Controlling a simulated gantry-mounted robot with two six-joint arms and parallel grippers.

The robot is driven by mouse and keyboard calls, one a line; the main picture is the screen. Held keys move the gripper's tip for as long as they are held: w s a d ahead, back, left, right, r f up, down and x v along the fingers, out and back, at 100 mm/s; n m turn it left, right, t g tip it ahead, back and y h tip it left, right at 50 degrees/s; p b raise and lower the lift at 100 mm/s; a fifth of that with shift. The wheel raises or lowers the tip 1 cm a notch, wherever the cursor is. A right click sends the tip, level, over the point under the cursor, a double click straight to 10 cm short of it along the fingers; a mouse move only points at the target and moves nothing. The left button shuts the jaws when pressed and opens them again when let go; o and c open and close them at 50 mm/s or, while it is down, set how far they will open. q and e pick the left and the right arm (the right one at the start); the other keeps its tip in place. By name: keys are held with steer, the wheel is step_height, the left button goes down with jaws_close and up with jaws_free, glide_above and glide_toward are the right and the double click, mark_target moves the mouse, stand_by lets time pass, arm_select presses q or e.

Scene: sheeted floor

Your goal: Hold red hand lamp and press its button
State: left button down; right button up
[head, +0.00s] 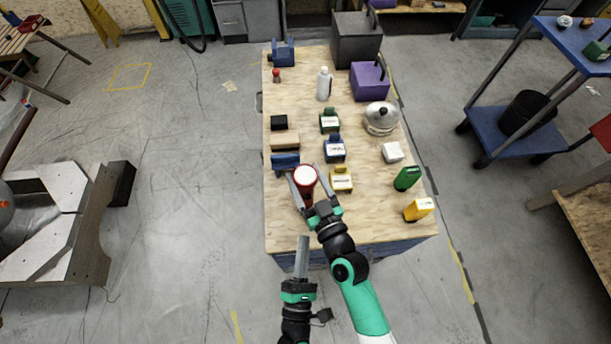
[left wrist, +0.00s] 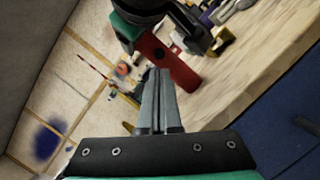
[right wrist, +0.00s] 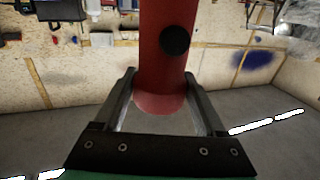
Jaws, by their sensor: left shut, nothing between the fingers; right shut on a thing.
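The red hand lamp (head: 305,181) has a round white face turned up toward the head camera. It is between the fingers of my right gripper (head: 307,173), which is shut on it near the table's front edge. In the right wrist view the red body (right wrist: 158,65) shows a round black button (right wrist: 175,40) on its side. My left gripper (head: 303,243) is shut and empty, below the lamp in the head view. In the left wrist view its fingertips (left wrist: 158,72) point toward the red body (left wrist: 176,70), close to the button (left wrist: 158,54); contact cannot be told.
The wooden table (head: 300,232) holds several items beyond the lamp: a blue block (head: 285,161), a yellow block (head: 341,179), a kettle (head: 381,118) and a white bottle (head: 323,84). Green (head: 407,178) and yellow (head: 418,209) containers stand at right. The front left tabletop is clear.

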arm_select(q)
steer(key=s+d+m+g+h, duration=0.5)
steer(key=d+m+g+h, duration=0.1)
steer(key=m+g+h, duration=0.15)
steer(key=w+a+r, duration=0.1)
steer(key=w+a, duration=0.1)
steer(key=w, duration=0.4)
steer(key=w+a+r+y, duration=0.1)
steer(key=w+a, duration=0.2)
steer(key=w, duration=0.3)
steer(key=shift+w+a+r+m, duration=0.2)
steer(key=shift+w+r+m, duration=0.1)
steer(key=shift+w+m, duration=0.05)
stand_by(1.4)
